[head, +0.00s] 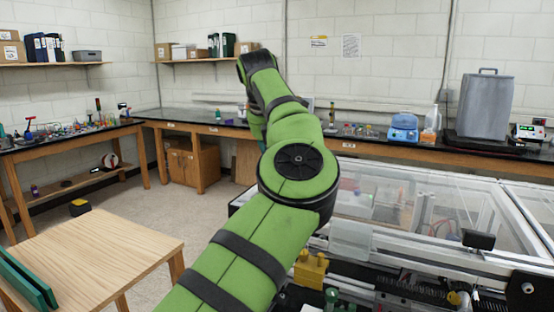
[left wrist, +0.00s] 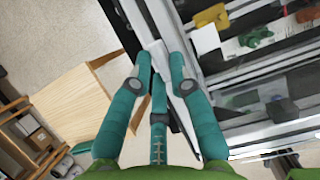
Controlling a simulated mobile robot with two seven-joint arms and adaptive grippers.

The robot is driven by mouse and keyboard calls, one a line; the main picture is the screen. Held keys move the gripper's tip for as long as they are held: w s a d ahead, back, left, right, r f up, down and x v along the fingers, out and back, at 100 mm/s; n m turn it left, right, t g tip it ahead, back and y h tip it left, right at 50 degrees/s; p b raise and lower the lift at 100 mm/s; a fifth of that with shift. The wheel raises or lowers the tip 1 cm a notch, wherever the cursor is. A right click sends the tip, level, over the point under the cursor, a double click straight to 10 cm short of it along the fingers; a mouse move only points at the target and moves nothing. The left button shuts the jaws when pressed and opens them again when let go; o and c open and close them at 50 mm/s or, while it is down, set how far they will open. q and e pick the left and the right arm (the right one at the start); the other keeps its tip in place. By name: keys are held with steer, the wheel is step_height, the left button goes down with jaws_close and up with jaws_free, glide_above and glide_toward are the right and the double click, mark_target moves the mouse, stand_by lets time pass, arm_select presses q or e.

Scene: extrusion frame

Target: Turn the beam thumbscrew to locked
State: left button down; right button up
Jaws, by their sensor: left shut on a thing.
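My left gripper (left wrist: 160,64) has teal fingers closed around a pale grey part (left wrist: 185,100) at the edge of the extrusion frame (left wrist: 240,70) in the left wrist view. The fingers hide much of this part, and I cannot tell if it is the beam thumbscrew. No thumbscrew can be clearly made out, nor whether it is locked. In the head view the green arm reaches forward and mostly hides the gripper; the frame with clear panels (head: 430,190) stands at the right. My right gripper is in neither view.
A wooden table (head: 95,255) stands at the left. A yellow block (head: 311,268) and a green knob (head: 332,296) sit near the frame's front. A black-topped bench (head: 210,128) with lab items runs along the back wall. Open floor lies between table and bench.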

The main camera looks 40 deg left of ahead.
arm_select(q)
steer(key=c, duration=1.4)
jaws_free()
steer(key=shift+r, duration=0.1)
steer(key=v, duration=1.2)
steer(key=shift+d, duration=0.1)
